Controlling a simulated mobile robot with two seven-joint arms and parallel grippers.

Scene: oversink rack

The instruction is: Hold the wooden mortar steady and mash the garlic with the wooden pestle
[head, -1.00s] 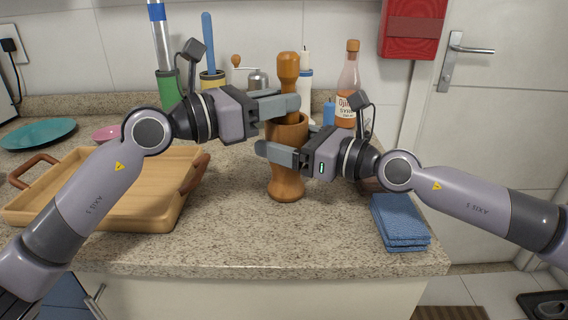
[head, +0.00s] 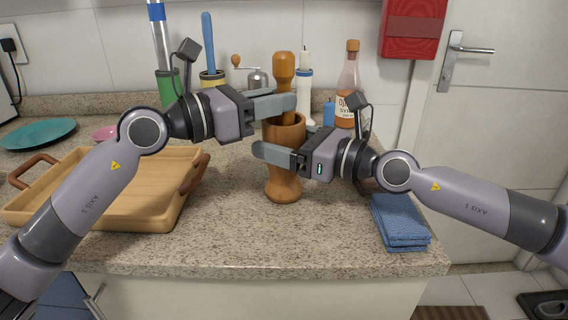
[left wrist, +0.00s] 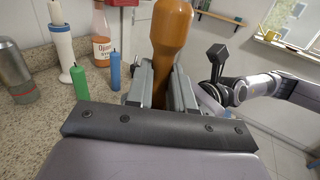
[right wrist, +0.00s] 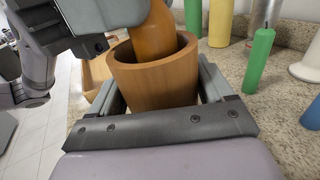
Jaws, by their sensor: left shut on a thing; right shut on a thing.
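The wooden mortar (head: 284,187) stands upright on the counter, a tall waisted cup that also shows in the right wrist view (right wrist: 155,82). The wooden pestle (head: 284,68) stands in it with its lower end inside the cup; its knob shows in the left wrist view (left wrist: 172,28). My left gripper (head: 284,103) is shut on the pestle just above the mortar's rim. My right gripper (head: 280,150) is shut on the mortar's upper body, below the left gripper. The garlic is hidden inside the mortar.
A wooden tray (head: 128,218) lies at left, and blue cloths (head: 400,222) lie at the right front corner. A syrup bottle (head: 348,82), candles and a grinder (head: 258,78) stand behind the mortar. The counter in front of the mortar is clear.

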